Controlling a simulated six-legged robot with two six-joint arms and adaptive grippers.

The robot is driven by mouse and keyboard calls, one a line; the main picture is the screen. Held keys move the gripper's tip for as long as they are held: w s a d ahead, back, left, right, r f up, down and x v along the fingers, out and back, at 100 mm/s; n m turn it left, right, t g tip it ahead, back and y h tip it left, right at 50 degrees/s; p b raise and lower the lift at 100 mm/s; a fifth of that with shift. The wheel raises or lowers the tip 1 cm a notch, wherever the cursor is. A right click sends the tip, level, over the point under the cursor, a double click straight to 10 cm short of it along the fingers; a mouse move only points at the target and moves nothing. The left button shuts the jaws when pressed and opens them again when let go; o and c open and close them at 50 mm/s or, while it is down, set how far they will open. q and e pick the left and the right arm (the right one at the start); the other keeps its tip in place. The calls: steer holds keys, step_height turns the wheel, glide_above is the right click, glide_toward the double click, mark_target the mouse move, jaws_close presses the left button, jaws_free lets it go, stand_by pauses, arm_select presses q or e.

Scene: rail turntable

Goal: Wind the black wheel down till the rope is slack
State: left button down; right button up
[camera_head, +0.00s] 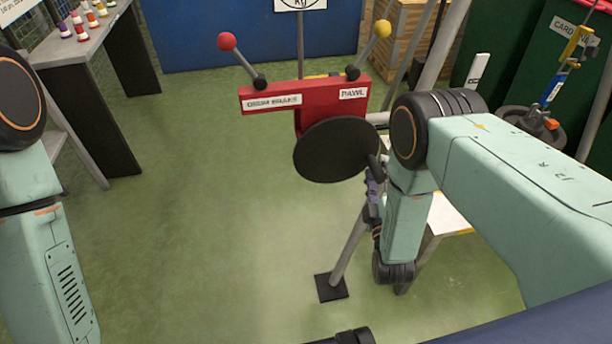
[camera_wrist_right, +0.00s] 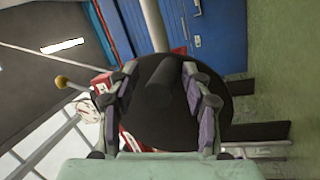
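The black wheel (camera_head: 336,150) is a flat dark disc on the front of a red winch box (camera_head: 312,94) on a post. In the right wrist view the wheel (camera_wrist_right: 215,118) fills the middle, and a dark handle (camera_wrist_right: 160,88) stands out from it towards the camera. My right gripper (camera_head: 374,178) is at the wheel's right edge. In the wrist view its fingers (camera_wrist_right: 159,70) are spread, with the handle between them; I see no clear contact. My left arm (camera_head: 45,255) shows at the left, but its gripper is out of view. The rope cannot be made out.
A red-knobbed lever (camera_head: 228,42) and a yellow-knobbed lever (camera_head: 382,29) rise from the box, above a PAWL label at right. A table (camera_head: 72,48) with small coloured items stands at back left. Green floor is clear left of the post's black foot (camera_head: 332,287).

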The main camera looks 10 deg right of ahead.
mark_target(383, 184)
steer(key=shift+o, duration=0.4)
steer(key=shift+f, duration=0.15)
steer(key=shift+r+p+v, duration=0.1)
steer(key=shift+p+v, duration=0.25)
steer(key=shift+v, duration=0.35)
steer(key=shift+r+p+v, duration=0.15)
steer(key=shift+p+v, duration=0.15)
steer(key=shift+v, duration=0.4)
steer(key=s+p, duration=0.1)
steer(key=p, duration=0.2)
steer(key=shift+d+r, duration=0.1)
steer(key=shift+d, duration=0.05)
steer(key=s+p, duration=0.4)
steer(key=p, duration=0.3)
steer(key=shift+s, duration=0.25)
steer(key=shift+w, duration=0.1)
